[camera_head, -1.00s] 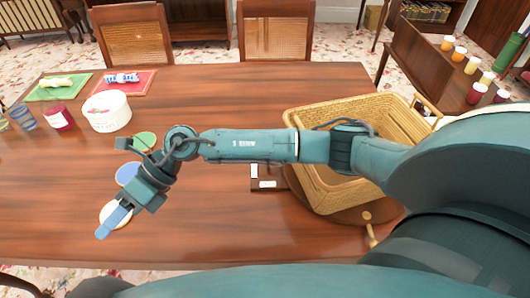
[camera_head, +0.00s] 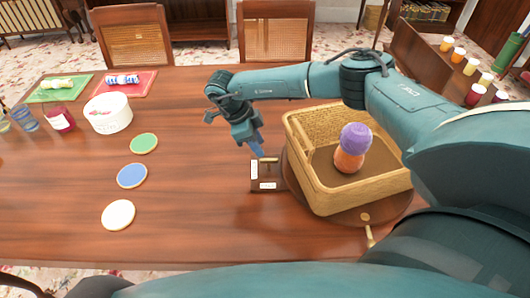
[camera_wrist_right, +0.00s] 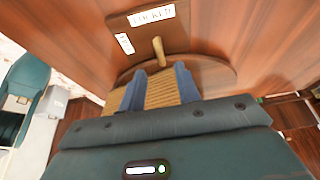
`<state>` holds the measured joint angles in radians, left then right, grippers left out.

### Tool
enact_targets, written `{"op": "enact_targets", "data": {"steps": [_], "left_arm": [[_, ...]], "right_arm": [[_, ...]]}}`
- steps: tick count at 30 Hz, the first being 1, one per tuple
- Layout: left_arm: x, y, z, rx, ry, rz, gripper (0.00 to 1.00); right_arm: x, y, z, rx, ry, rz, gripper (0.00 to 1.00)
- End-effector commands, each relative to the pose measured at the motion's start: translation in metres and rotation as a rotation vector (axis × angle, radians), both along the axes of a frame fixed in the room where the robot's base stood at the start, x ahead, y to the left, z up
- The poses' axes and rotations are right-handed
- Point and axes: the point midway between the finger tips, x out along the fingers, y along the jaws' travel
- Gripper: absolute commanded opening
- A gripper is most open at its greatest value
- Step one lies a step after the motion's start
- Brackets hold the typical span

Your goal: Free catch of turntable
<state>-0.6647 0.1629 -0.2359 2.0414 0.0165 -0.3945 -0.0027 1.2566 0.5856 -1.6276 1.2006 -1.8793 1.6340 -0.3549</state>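The turntable (camera_head: 350,220) is a round wooden disc under a wicker basket. Its catch (camera_head: 257,172) is a small dark wooden block with white labels and a light wooden peg, at the disc's left edge. In the right wrist view the peg (camera_wrist_right: 159,50) stands just beyond and between my fingertips; one label (camera_wrist_right: 152,15) seems to read LOCKED. My right gripper (camera_head: 257,150) hangs just above the catch, pointing down. Its blue fingers (camera_wrist_right: 159,80) are apart with nothing between them, and I see no clear contact with the peg. My left gripper is not in view.
The wicker basket (camera_head: 317,192) holds a purple ball (camera_head: 356,137) over an orange item (camera_head: 348,160).

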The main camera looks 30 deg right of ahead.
Motion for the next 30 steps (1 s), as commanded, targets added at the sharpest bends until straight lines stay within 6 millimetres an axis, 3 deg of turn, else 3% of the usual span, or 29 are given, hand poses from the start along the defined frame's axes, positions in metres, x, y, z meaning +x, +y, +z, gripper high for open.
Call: {"op": "enact_targets", "data": {"steps": [3,9,21,30], "left_arm": [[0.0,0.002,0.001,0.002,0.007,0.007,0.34],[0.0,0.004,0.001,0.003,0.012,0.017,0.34],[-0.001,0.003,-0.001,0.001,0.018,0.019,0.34],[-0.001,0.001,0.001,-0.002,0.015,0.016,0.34]], "right_arm": [[-0.006,-0.008,-0.021,0.0,0.003,-0.002,0.33],[-0.01,-0.016,-0.046,0.0,0.001,0.0,0.33],[-0.011,-0.018,-0.053,0.003,-0.002,0.0,0.33],[-0.011,-0.018,-0.053,0.003,-0.002,0.0,0.09]]}}
